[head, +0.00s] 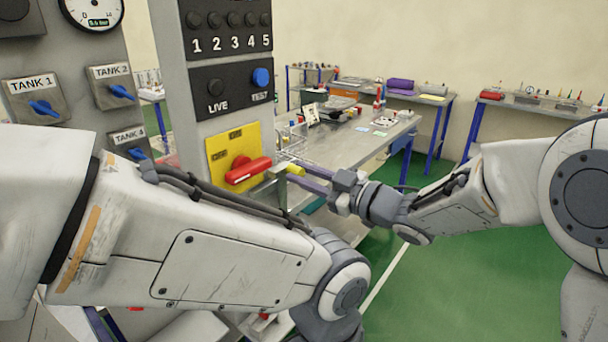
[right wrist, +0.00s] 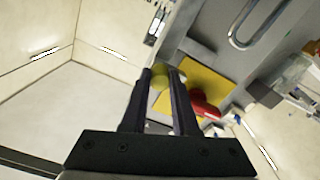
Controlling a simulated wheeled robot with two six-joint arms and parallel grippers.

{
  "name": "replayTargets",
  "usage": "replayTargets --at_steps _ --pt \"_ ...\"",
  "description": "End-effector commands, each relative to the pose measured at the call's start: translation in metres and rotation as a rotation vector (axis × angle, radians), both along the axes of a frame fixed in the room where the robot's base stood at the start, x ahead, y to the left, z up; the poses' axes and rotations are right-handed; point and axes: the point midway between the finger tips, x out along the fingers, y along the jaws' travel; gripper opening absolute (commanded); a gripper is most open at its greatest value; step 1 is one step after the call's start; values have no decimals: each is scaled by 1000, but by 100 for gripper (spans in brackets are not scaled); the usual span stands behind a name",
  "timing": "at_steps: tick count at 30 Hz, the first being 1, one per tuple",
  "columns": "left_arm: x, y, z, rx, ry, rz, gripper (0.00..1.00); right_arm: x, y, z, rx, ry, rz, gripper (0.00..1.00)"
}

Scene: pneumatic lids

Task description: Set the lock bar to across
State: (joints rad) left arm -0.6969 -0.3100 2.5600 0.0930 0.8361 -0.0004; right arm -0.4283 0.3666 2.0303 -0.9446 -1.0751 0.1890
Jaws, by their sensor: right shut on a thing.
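A yellow plate (head: 217,150) on the grey post carries a red rotary handle (head: 248,170), which lies nearly level and points right. The labels on the plate are too small to read. Just right of the handle is the yellow grip of the lock bar (head: 295,169). My right gripper (head: 300,177) reaches in from the right and is shut on this grip. In the right wrist view the yellow grip (right wrist: 159,79) sits between the two dark fingers, with the red handle (right wrist: 203,103) and yellow plate (right wrist: 212,82) beyond. My left arm crosses the foreground; its gripper does not show.
Above the plate is a black panel (head: 232,85) with LIVE and TEST buttons. Tank valves with blue handles (head: 43,107) are at the left. A grey workbench (head: 350,150) with small items stands behind my right gripper. The green floor (head: 470,275) at the right is clear.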

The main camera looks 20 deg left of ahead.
Motion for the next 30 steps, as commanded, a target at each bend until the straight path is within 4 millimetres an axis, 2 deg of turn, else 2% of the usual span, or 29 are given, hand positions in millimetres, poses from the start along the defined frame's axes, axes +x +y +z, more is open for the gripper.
replayTargets --at_steps 8,11,15,18,28,29,30 --pt "0 0 0 0 0 0 50 0 0 0 0 0 -1 0" --pt "0 0 -8 0 0 0 50 -11 4 -2 2 -3 2 0" --pt "0 0 -20 0 0 0 50 -36 14 -3 2 -3 4 0" --pt "0 0 -24 0 0 0 50 -48 18 -2 2 -2 3 0" --pt "0 0 -23 0 0 0 50 -53 20 0 0 -1 7 0" --pt "0 0 -23 0 0 0 50 -53 20 0 0 -1 7 39" --pt "0 0 -23 0 0 0 50 -53 20 0 0 -1 8 54"
